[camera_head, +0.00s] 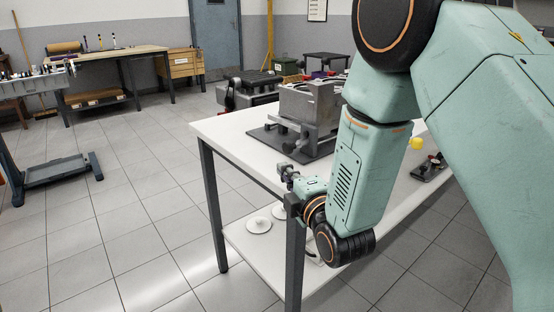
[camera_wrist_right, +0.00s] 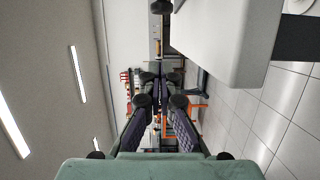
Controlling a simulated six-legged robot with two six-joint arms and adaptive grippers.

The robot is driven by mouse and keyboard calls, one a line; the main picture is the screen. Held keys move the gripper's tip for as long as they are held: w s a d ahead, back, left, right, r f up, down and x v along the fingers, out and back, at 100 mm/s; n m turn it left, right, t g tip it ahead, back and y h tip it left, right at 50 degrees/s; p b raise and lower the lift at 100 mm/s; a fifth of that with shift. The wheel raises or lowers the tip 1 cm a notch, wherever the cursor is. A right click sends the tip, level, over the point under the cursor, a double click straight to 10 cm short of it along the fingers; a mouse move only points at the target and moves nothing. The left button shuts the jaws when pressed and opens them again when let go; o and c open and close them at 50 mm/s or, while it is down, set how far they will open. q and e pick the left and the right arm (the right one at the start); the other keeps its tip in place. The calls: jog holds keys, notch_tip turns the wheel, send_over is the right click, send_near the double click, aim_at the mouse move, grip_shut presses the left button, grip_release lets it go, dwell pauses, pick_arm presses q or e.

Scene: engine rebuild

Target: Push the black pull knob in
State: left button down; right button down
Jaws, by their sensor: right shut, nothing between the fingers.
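My right gripper (camera_head: 287,172) is beside the near left corner of the white workbench (camera_head: 226,127), close to its edge. In the right wrist view its fingers (camera_wrist_right: 160,80) are shut with nothing between them. A small dark rounded thing (camera_wrist_right: 160,6) shows at the top of that view, apart from the fingers; I cannot tell whether it is the black pull knob. I cannot make out the knob for certain in the head view, where my right arm hides much of the bench. My left gripper is out of view.
A grey engine block (camera_head: 310,102) stands on a dark mat on the bench. A yellow ball-shaped thing (camera_head: 416,143) shows beyond my arm. White discs (camera_head: 259,224) lie on the lower shelf. The tiled floor at left is mostly clear, with a low grey stand (camera_head: 55,170).

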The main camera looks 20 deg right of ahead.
jog(key=shift+s+d, duration=0.1)
jog(key=shift+s, duration=1.15)
jog(key=shift+s, duration=0.1)
